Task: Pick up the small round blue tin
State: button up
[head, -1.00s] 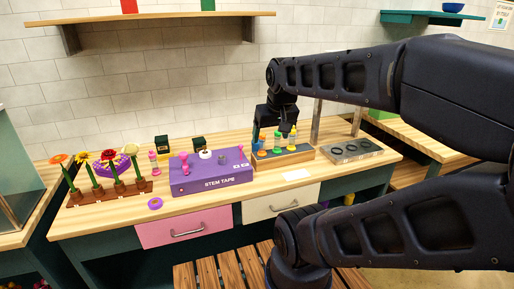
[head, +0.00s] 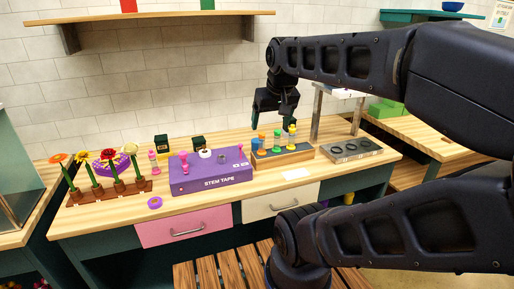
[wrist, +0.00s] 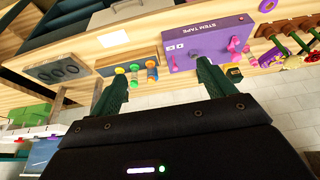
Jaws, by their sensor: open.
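My gripper (head: 273,121) is open and empty above the small wooden rack (head: 284,156), with its two fingers spread in the wrist view (wrist: 158,72). A small blue piece (head: 255,144) with an orange top stands at the rack's left end. It also shows in the wrist view (wrist: 152,64), between and beyond the fingertips. I cannot tell whether it is the round blue tin; no other small round blue tin is clear. A green-topped piece (head: 276,141) and a yellow-topped piece (head: 291,137) stand to its right in the rack.
A purple stem tape box (head: 212,178) is left of the rack, with small items on top. A grey tray with round wells (head: 351,150) is to the right, near a metal post (head: 317,113). Potted flowers (head: 110,187) stand at far left.

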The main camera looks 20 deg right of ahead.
jog(key=w+d+r+n+h, duration=0.1)
jog(key=w+r+n, duration=0.3)
jog(key=w+n, duration=0.3)
jog(key=n+g+h, duration=0.1)
jog(key=n+h, duration=0.1)
jog(key=n, duration=1.9)
send_over(257, 145)
jog(key=a, duration=0.1)
notch_tip(257, 145, down, 3)
jog(key=shift+w+d+f, duration=0.4)
jog(key=shift+w+f, duration=0.2)
jog(key=shift+f, duration=5.1)
jog(key=shift+w+d+f, duration=0.45)
jog(key=shift+w+f, duration=0.1)
jog(key=shift+f, duration=5.1)
jog(key=shift+w+d+f, duration=0.4)
jog(key=shift+w+f, duration=0.2)
jog(key=shift+f, duration=5.1)
jog(key=c, duration=1.1)
